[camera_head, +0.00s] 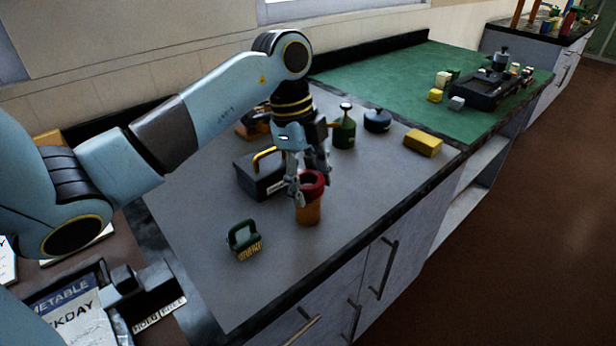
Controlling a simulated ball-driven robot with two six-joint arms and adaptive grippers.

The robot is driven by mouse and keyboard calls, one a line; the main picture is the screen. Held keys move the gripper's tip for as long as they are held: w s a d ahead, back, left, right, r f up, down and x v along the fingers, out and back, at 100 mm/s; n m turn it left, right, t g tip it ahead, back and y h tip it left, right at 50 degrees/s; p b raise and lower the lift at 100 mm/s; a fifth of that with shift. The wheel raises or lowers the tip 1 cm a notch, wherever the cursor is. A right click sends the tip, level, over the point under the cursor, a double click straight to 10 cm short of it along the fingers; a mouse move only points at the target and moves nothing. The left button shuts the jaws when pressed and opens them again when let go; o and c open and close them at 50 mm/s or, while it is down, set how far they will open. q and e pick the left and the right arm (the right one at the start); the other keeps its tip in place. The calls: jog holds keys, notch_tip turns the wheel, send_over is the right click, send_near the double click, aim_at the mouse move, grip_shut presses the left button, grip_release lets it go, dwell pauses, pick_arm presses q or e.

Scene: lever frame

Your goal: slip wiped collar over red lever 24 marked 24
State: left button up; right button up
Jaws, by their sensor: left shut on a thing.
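My left gripper (308,188) reaches down over the grey worktop with its fingers shut on a red ring-shaped piece (313,180), which looks like the collar. The red piece is at the mouth of an orange-brown cup (308,214); I cannot tell whether it rests on the cup or is held just above it. The fingers hide part of it. A dark block with small upright parts (488,90), perhaps the lever frame, stands far off on the green mat. No red lever or number 24 can be made out.
A dark box with a yellow handle (258,176) stands left of the cup, and a green-handled brush (243,240) lies nearer. A green bottle (344,130), dark blue pot (377,121) and yellow block (423,143) stand behind. The worktop's front right is clear.

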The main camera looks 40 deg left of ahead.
pick_arm(q)
jog(key=shift+f+b, duration=0.4)
jog(key=shift+f, duration=0.3)
jog(key=shift+f, duration=0.15)
jog(key=o, duration=1.3)
jog(key=p+v, duration=0.8)
jog(key=v, duration=0.1)
